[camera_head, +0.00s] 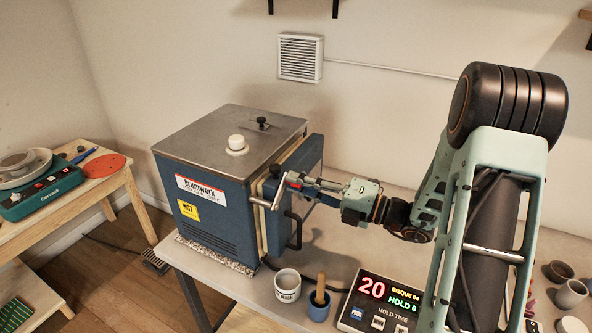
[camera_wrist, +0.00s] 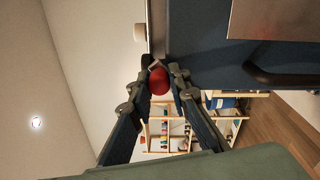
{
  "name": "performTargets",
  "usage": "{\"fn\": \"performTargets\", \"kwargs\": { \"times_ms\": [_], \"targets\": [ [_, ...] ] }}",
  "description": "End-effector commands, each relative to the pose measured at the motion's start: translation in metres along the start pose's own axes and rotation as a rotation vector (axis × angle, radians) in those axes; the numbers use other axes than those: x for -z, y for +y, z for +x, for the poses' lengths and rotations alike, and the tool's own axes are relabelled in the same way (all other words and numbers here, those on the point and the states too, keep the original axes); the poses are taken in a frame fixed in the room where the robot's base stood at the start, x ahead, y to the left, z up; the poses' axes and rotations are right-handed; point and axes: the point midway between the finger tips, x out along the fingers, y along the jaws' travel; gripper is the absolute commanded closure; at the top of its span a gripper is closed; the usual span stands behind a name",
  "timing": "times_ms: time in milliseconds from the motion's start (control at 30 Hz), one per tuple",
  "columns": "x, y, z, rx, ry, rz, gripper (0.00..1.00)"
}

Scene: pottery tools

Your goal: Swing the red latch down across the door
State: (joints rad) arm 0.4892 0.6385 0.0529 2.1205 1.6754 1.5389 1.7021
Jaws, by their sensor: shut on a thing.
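The blue kiln (camera_head: 210,205) stands on the grey table with its door (camera_head: 310,160) on its right side, and a pale seam shows between door and body. A black handle (camera_head: 294,232) is on the door. My gripper (camera_head: 288,184) is at the door's front edge, beside a short metal bar (camera_head: 260,202). In the wrist view my gripper (camera_wrist: 161,76) is shut on the round red knob of the latch (camera_wrist: 158,82), with a finger on each side. The dark blue kiln side (camera_wrist: 200,50) is close by. The latch arm is mostly hidden, so its angle is unclear.
A white cup (camera_head: 287,286) and a blue pot with a wooden tool (camera_head: 319,306) stand in front of the door. A controller with a lit display (camera_head: 375,300) is right of them. A pottery wheel (camera_head: 30,185) sits on a separate table at left.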

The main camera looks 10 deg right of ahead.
Motion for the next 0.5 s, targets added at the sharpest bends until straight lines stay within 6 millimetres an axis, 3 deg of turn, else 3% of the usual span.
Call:
{"fn": "performTargets", "kwargs": {
  "times_ms": [500],
  "targets": [
    [-0.008, -0.032, -0.002, -0.010, -0.023, 0.469, 1.00]
  ]
}}
